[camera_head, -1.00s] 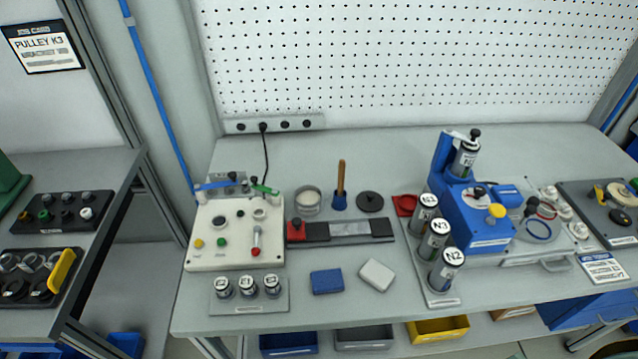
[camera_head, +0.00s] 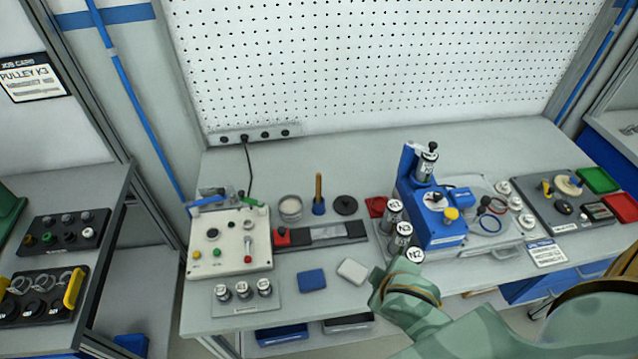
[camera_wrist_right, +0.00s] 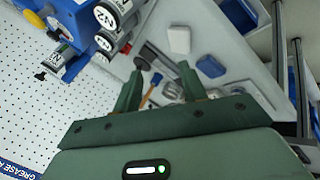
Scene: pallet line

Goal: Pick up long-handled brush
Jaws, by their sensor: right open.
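The long-handled brush (camera_head: 318,194) stands upright with a brown wooden handle and a blue lower part, behind the dark strip on the bench. In the right wrist view its brown handle (camera_wrist_right: 148,96) shows between the fingers, farther off. My right gripper (camera_wrist_right: 160,82) is open with nothing between its fingers. In the head view my green right arm (camera_head: 430,318) comes in from the lower right. Its hand is over the front edge of the bench, near the N2 canister and well short of the brush. My left gripper is not in view.
The canister marked N2 (camera_head: 408,262) and others like it stand beside the blue machine (camera_head: 436,218). A blue block (camera_head: 312,280) and a white block (camera_head: 352,271) lie in front of the dark strip. A round clear dish (camera_head: 290,208) and a black disc (camera_head: 345,205) flank the brush.

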